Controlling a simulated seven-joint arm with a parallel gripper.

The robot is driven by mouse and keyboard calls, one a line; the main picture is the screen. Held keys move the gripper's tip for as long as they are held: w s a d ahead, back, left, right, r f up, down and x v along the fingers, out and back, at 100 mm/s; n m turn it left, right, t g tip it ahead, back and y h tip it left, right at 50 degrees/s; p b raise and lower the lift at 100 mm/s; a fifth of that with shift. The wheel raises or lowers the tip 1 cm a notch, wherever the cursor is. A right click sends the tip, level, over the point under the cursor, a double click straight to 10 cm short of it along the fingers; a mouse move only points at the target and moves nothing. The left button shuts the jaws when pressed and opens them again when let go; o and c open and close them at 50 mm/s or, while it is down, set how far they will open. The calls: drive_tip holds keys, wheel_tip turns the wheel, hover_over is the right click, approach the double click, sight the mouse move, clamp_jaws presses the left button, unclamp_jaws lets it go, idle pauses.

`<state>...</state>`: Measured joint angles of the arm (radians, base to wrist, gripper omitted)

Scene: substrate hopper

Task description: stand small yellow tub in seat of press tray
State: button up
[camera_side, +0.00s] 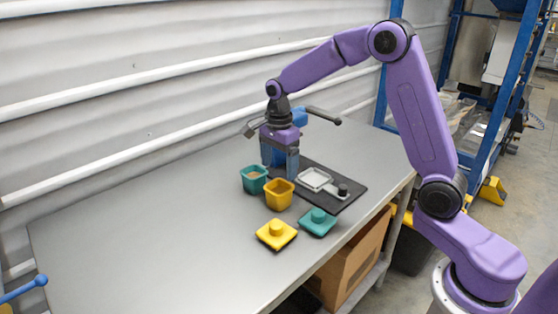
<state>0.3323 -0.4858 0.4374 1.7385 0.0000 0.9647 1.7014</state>
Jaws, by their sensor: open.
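The small yellow tub (279,195) stands upright on the grey table, in front of and just below my gripper. My gripper (280,162) points down behind the yellow tub and is open. It is apart from the tub as far as I can tell, with nothing seen between its fingers. The press tray (314,179) is a pale square frame with a dark knob (343,189) on its handle. It lies on a black base (350,200) to the right of the yellow tub. Its seat looks empty.
A teal tub (254,181) stands close to the left of the yellow tub. A yellow lid (276,235) and a teal lid (318,222) lie nearer the front edge. A blue part with a dark lever (323,115) shows behind my gripper. The table's left side is clear.

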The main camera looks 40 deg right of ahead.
drive_tip(key=shift+f, duration=4.1)
drive_tip(key=c, duration=0.7)
drive_tip(key=shift+r, duration=0.15)
drive_tip(key=shift+r, duration=2.4)
